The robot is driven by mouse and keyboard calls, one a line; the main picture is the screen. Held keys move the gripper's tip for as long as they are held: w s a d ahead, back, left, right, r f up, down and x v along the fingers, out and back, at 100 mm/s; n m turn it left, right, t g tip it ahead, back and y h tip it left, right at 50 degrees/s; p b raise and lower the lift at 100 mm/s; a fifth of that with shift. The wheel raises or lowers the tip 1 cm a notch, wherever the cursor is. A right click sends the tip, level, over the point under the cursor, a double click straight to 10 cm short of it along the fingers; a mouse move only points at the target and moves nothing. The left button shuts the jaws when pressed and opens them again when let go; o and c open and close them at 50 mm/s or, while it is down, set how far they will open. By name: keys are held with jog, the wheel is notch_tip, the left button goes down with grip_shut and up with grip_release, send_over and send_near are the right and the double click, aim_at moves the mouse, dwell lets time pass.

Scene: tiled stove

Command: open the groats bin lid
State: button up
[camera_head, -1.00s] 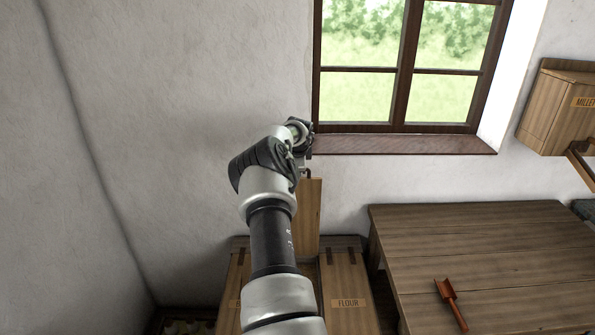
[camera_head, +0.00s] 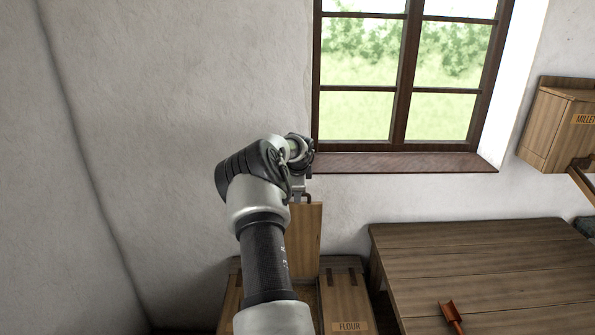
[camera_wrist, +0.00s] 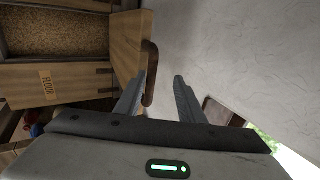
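The wooden lid (camera_head: 307,235) of the middle bin stands upright, between a closed lid on the left and the closed flour lid (camera_head: 345,300). No groats label shows. In the wrist view the raised lid (camera_wrist: 128,45) is at the upper left, with a dark brown handle (camera_wrist: 149,75). The open compartment full of grain (camera_wrist: 60,38) lies beyond it. My gripper (camera_wrist: 165,72) is open. The handle is close beside the left finger, and I cannot tell if they touch. In the head view my arm hides the fingers and part of the bin.
A wooden table (camera_head: 490,265) with a red-brown scoop (camera_head: 452,315) is on the right. A millet box (camera_head: 560,125) hangs on the wall. The window sill (camera_head: 400,162) is just right of my gripper. A bare wall is on the left.

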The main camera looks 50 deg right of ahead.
jog(key=b+v, duration=0.1)
jog(key=v, duration=1.4)
jog(key=shift+w+d+r, duration=0.2)
jog(key=shift+w+r, duration=0.05)
jog(key=shift+r, duration=0.25)
jog(key=s+a+r+n+t+y, duration=0.1)
jog(key=a+r+n, duration=0.25)
jog(key=a, duration=0.85)
jog(key=s+a+r+n+y, duration=0.1)
jog(key=a+r+n+y, duration=0.3)
jog(key=a, duration=0.8)
jog(key=s+a+r+n+t+h, duration=0.1)
jog(key=a+r+n, duration=0.1)
jog(key=a+n, duration=0.65)
jog(key=s+a+f+n, duration=0.2)
jog(key=s+a+n, duration=0.4)
jog(key=s+a, duration=0.3)
jog(key=s+a+f+n, duration=0.2)
jog(key=s+a+n, duration=0.3)
jog(key=s+a, duration=0.4)
jog(key=a, duration=0.4)
jog(key=shift+s+a+n+y, duration=0.25)
jog(key=shift+n+y, duration=0.05)
jog(key=shift+n, duration=0.1)
jog(key=shift+d, duration=0.1)
